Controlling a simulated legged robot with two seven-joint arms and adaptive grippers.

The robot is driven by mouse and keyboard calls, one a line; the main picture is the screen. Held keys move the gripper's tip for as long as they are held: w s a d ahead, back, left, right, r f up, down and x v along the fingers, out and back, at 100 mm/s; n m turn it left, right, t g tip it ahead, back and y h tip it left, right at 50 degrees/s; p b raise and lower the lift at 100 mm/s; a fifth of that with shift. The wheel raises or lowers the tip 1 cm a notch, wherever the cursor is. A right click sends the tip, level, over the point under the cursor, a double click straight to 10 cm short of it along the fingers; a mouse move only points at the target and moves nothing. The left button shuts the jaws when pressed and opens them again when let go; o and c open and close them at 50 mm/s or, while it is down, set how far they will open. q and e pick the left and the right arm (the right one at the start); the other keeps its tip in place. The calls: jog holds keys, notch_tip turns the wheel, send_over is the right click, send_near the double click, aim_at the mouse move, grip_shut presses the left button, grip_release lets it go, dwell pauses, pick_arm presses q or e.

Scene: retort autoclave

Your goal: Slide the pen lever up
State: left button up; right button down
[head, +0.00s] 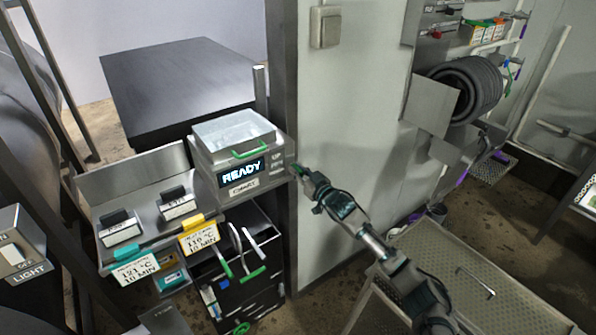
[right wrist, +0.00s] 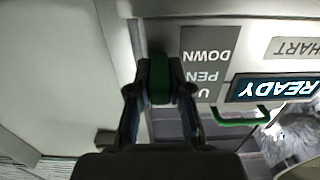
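The chart recorder box (head: 236,172) has a lit READY display and a label reading UP and PEN on its right front; the label (right wrist: 208,62) appears upside down in the right wrist view, with DOWN at the top. The green pen lever (right wrist: 159,80) stands beside this label, near the words PEN and UP. My right gripper (right wrist: 159,82) has its two dark fingers on either side of the lever, seemingly closed on it. In the head view the right gripper (head: 304,174) reaches the box's right edge, hiding most of the lever. My left gripper is not in view.
A green handle (head: 250,149) sits at the box's clear lid. A grey post (head: 283,90) and wall stand just behind. A perforated metal table (head: 455,270) is at lower right.

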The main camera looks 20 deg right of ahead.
notch_tip(320, 180, up, 6)
jog(key=p, duration=0.5)
jog(key=shift+r+p, duration=0.2)
jog(key=shift+p, duration=0.1)
jog(key=shift+d, duration=0.1)
jog(key=c, duration=1.1)
grip_release()
jog(key=shift+f, duration=0.1)
jog(key=v, duration=1.2)
jog(key=shift+w+d+f, duration=0.1)
